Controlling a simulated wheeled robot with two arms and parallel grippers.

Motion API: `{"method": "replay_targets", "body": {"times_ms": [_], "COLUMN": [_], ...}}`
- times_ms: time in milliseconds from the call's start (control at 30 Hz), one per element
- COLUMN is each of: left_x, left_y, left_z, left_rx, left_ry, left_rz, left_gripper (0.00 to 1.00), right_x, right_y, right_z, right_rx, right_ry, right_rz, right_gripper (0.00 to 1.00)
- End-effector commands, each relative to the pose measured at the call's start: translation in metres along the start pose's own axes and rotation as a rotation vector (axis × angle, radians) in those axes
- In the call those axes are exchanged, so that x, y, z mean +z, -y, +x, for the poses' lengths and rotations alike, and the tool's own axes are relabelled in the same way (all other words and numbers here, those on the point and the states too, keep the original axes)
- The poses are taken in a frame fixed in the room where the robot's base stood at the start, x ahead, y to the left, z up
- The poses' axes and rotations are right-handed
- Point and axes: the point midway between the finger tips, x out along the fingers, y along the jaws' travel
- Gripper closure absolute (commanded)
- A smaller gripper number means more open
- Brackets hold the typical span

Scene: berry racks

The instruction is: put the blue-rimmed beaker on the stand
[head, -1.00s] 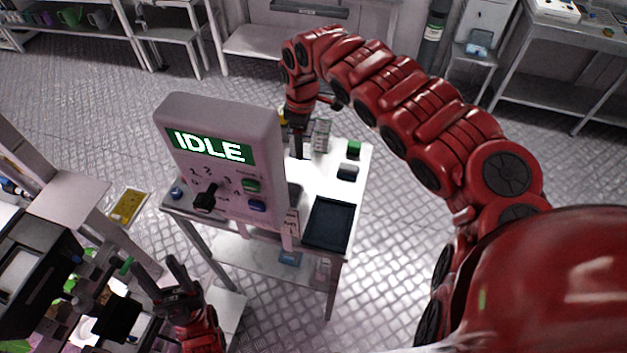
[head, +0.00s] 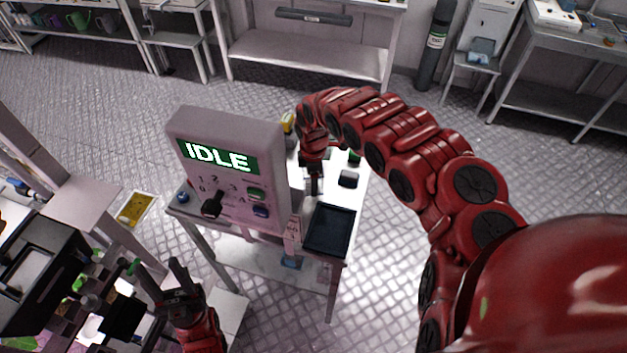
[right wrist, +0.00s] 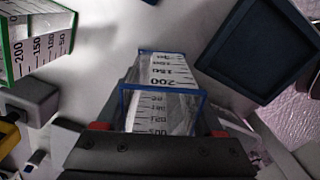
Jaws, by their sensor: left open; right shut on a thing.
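The blue-rimmed beaker (right wrist: 170,75) is a clear vessel with black graduations, seen in the right wrist view. My right gripper (right wrist: 160,132) is shut on it. In the head view my right gripper (head: 315,188) is low over the white table, behind the dark tray and beside the IDLE panel; the beaker is not clear there. My left gripper (head: 158,270) is open and empty at the lower left, away from the table. A small dark-topped block (head: 348,179) sits on the table right of my right gripper; I cannot tell whether it is the stand.
A dark blue tray (head: 327,231) lies at the table's near right corner; it also shows in the right wrist view (right wrist: 262,45). A green-rimmed beaker (right wrist: 35,45) and a grey block (right wrist: 30,97) are at the left there. The IDLE panel (head: 225,165) stands at the table's left.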

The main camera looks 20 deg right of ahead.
Motion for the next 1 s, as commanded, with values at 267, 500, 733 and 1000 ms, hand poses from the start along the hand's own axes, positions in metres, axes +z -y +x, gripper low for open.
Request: {"method": "replay_targets", "body": {"times_ms": [267,500,733,1000], "left_x": [0.0,0.0,0.0,0.0], "left_y": [0.0,0.0,0.0,0.0], "left_z": [0.002,-0.001,0.0,0.0], "left_rx": [0.0,0.0,0.0,0.0], "left_ry": [0.0,0.0,0.0,0.0], "left_rz": [0.0,0.0,0.0,0.0], "left_gripper": [0.5,0.5,0.5,0.5], "right_x": [0.001,0.001,0.001,0.001], "right_y": [0.0,0.0,0.0,-0.001], "right_z": [0.009,0.013,0.012,0.003], "right_rx": [0.001,0.0,0.0,0.003], "right_ry": [0.002,0.002,0.002,0.003], "right_rz": [0.001,0.001,0.001,0.0], "right_gripper": [0.84,0.29,0.18,0.18]}}
